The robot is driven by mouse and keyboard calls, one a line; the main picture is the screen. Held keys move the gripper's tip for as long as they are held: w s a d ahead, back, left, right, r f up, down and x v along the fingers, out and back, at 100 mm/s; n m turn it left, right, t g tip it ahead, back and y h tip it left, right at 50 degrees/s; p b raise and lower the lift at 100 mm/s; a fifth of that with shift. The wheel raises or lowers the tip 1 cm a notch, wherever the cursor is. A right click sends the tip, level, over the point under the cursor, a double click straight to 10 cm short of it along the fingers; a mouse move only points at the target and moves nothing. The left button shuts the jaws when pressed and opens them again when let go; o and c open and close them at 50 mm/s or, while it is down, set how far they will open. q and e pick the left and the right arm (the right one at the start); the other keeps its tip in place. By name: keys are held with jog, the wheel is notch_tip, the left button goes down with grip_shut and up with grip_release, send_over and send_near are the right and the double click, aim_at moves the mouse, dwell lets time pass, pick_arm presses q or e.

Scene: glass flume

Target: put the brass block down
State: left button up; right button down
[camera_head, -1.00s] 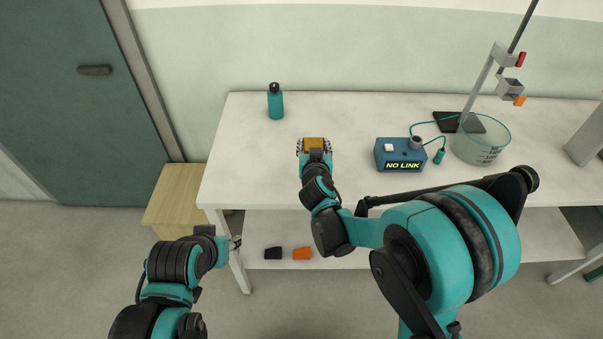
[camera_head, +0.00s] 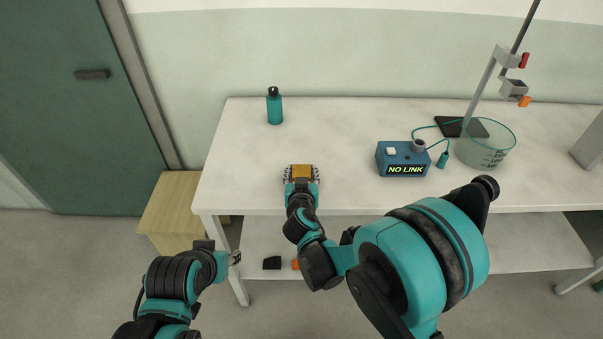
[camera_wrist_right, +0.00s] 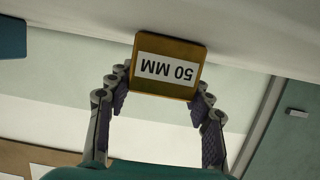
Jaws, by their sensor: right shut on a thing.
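The brass block (camera_head: 302,171) is between the fingers of my right gripper (camera_head: 301,176), over the front part of the white table in the head view. In the right wrist view the block (camera_wrist_right: 167,66) shows a white label reading "50 MM", upside down, and the fingers of my right gripper (camera_wrist_right: 162,100) are shut on its two sides. Whether the block touches the tabletop I cannot tell. My left gripper (camera_head: 236,257) is low at the left, in front of the table's left leg, small and seen from the side; its opening is unclear.
On the white table (camera_head: 245,185) stand a teal bottle (camera_head: 275,107), a blue box (camera_head: 402,158) reading "NO LINK", a glass beaker (camera_head: 485,148) and a clamp stand (camera_head: 485,85). The tabletop left of the block is clear. A wooden cabinet (camera_head: 172,210) stands at the left.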

jog(key=c, duration=0.6)
grip_release()
jog(key=shift+c, duration=0.2)
jog(key=shift+s+r, duration=0.15)
jog(key=shift+s, duration=0.05)
jog(key=p+v, duration=0.3)
jog(key=v, duration=0.9)
jog(key=s+d+g+h, duration=0.2)
jog(key=s+d+g, duration=0.15)
jog(key=d, duration=0.95)
jog(key=s+d+r+g+y, duration=0.1)
jog(key=s+d+g, duration=0.1)
jog(key=s, duration=0.4)
jog(key=s+d+g+y, duration=0.1)
jog(key=s+d+g, duration=0.1)
jog(key=s, duration=0.5)
jog(key=shift+d+r, duration=0.4)
